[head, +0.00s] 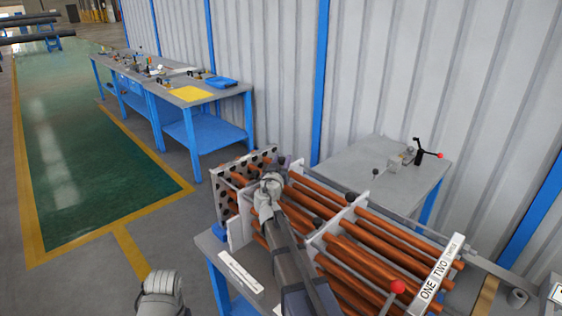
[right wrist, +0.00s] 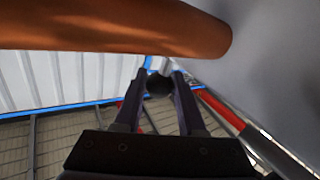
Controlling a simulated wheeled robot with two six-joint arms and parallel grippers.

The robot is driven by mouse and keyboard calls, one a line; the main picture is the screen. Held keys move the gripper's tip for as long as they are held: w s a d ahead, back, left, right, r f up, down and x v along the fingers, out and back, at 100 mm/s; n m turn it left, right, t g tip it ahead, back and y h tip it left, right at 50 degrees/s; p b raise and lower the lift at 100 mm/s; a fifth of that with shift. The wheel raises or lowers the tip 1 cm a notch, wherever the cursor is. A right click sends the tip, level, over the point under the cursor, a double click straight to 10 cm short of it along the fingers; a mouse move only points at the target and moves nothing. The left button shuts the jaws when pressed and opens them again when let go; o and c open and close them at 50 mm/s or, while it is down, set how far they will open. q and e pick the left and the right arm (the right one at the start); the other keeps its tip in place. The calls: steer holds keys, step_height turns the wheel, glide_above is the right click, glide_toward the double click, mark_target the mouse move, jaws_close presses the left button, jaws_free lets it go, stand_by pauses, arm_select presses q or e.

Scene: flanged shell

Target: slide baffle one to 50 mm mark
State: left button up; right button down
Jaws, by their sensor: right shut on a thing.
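A bundle of copper tubes (head: 345,252) lies on a bench, passing through upright pale plates. One pale plate (head: 236,230) stands near the perforated end plate (head: 225,203); another (head: 328,232) crosses mid-bundle. I cannot tell which is baffle one. My right gripper (head: 268,188) is over the bundle near the left plate. In the right wrist view its two dark fingers (right wrist: 156,84) are closed around a round black knob (right wrist: 158,86), with a copper tube (right wrist: 110,28) above and a grey surface (right wrist: 275,55) at right. My left gripper is outside the frames; only part of that arm shows.
A label strip reading ONE, TWO (head: 440,268) is at the bundle's right end. A red knob (head: 397,287) stands in front. A white marked strip (head: 240,271) lies on the bench. A grey table (head: 375,180) stands behind. The green floor (head: 90,150) at left is clear.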

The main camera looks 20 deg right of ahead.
steer(key=s, duration=0.1)
steer(key=s+d, duration=0.1)
steer(key=s, duration=0.2)
steer(key=shift+s+d, duration=0.25)
steer(key=shift+d, duration=0.05)
steer(key=c, duration=0.5)
jaws_free()
steer(key=v, duration=0.7)
steer(key=shift+s+a, duration=0.25)
